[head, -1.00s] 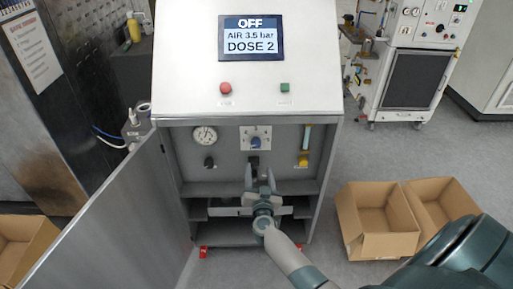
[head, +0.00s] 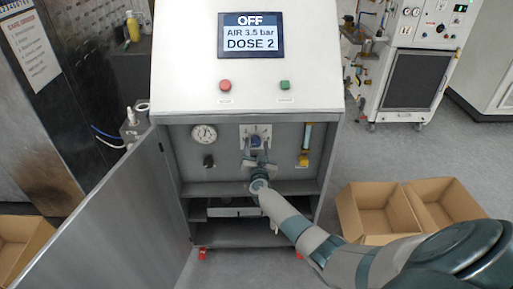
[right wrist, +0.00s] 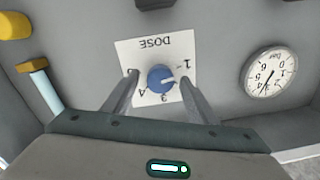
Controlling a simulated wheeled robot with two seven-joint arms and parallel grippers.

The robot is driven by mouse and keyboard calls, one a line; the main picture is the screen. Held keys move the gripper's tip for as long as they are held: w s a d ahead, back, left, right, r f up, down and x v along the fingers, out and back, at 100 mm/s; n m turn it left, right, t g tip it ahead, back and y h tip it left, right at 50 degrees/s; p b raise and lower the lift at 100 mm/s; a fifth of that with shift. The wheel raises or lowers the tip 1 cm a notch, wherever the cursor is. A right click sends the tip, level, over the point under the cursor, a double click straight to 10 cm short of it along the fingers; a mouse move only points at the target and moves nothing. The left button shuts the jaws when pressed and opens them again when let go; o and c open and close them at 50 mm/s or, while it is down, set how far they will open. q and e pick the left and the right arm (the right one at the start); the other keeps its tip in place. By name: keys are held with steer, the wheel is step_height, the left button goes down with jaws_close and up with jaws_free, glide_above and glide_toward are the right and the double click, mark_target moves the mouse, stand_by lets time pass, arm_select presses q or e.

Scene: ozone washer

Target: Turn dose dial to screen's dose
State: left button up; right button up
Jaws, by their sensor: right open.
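The screen (head: 251,36) on the washer's sloped top reads OFF, AIR 3.5 bar, DOSE 2. The blue dose dial (head: 256,141) sits on a white plate (right wrist: 160,45) marked DOSE, which appears upside down in the right wrist view. The dial (right wrist: 160,80) shows between my right gripper's fingers (right wrist: 159,77), with a gap on each side. The numbers 1, 3 and 4 show around it; I cannot tell clearly which one its pointer marks. My right gripper (head: 257,152) is open and empty in front of the dial. My left gripper is not in view.
A pressure gauge (head: 204,134) and a black knob (head: 208,161) are left of the dial. A yellow-based tube (head: 304,158) is to its right. The cabinet door (head: 110,218) stands open at left. Cardboard boxes (head: 372,205) lie on the floor at right.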

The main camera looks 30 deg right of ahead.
steer(key=c, duration=1.1)
steer(key=shift+o, duration=0.2)
steer(key=m, duration=0.4)
steer(key=shift+f+b, duration=0.2)
steer(key=shift+b, duration=0.1)
steer(key=m+b, duration=0.1)
steer(key=m, duration=0.5)
steer(key=shift+b, duration=0.3)
steer(key=o, duration=1.1)
steer(key=shift+c, duration=0.2)
